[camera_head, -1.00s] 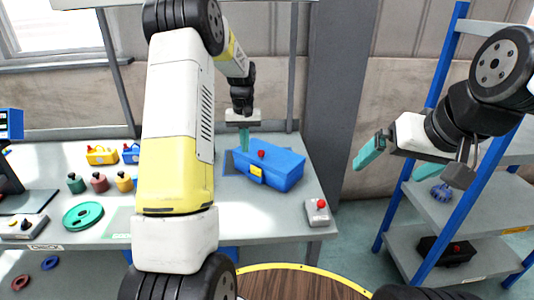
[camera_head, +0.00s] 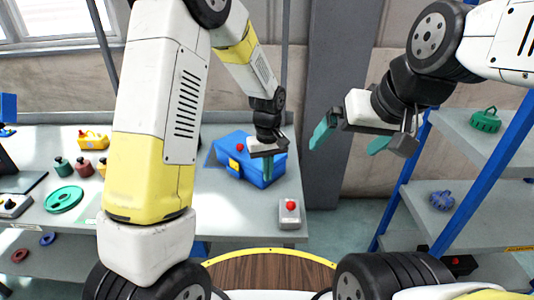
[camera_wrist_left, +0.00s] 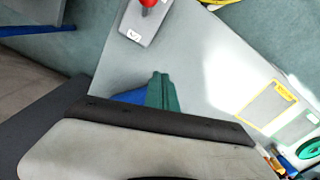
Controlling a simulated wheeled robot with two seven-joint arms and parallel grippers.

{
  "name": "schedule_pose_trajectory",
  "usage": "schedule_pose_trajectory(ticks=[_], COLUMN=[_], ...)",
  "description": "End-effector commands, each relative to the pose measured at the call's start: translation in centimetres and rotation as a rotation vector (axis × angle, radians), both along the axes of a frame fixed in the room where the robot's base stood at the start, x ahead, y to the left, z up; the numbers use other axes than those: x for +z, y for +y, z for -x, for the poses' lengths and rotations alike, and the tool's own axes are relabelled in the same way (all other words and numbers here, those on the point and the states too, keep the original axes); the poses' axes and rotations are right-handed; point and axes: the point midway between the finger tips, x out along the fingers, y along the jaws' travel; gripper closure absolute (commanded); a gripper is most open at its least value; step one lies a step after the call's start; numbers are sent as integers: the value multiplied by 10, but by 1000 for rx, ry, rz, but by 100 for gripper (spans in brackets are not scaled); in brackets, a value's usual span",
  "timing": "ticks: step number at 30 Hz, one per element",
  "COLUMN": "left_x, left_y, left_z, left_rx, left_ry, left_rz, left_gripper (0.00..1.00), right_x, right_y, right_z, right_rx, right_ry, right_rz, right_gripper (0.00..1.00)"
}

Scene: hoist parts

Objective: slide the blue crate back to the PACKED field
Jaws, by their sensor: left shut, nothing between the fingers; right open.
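The blue crate (camera_head: 232,170), a box with a yellow latch and a red knob on top, sits on the grey worktable toward its back right. My left gripper (camera_head: 268,168) is shut and empty, with its teal fingers pointing down in front of the crate's right part. Whether they touch it cannot be told. In the left wrist view the shut fingers (camera_wrist_left: 162,92) hide part of the crate, and a blue piece (camera_wrist_left: 130,97) shows beside them. My right gripper (camera_head: 348,140) is open and empty, in the air right of the table. No PACKED lettering is readable.
A grey control box with a red button (camera_head: 289,213) stands at the table's front right corner. A blue-framed shelf (camera_head: 480,180) stands at the right. My left arm hides the table's middle.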

Motion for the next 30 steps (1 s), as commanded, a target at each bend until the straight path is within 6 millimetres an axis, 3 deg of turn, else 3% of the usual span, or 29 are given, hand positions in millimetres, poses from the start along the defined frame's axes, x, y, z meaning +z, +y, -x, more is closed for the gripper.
schedule_pose_trajectory(ticks=[7, 9, 15, 30], left_x=[-54, -51, -50, -50], left_y=[1, 5, 11, 14], left_z=[1, -15, -34, -43], left_rx=[-2, 3, -1, 0], left_ry=[4, -2, -1, -1], left_rz=[-2, 0, 1, 0], left_gripper=[100, 100, 100, 100], right_x=[0, 0, 0, 0], right_y=[0, 0, 0, 0], right_z=[0, 0, 0, 0], right_rx=[0, 0, 0, 0], right_ry=[0, 0, 0, 0], right_rz=[0, 0, 0, 0], right_gripper=[0, 0, 0, 0])
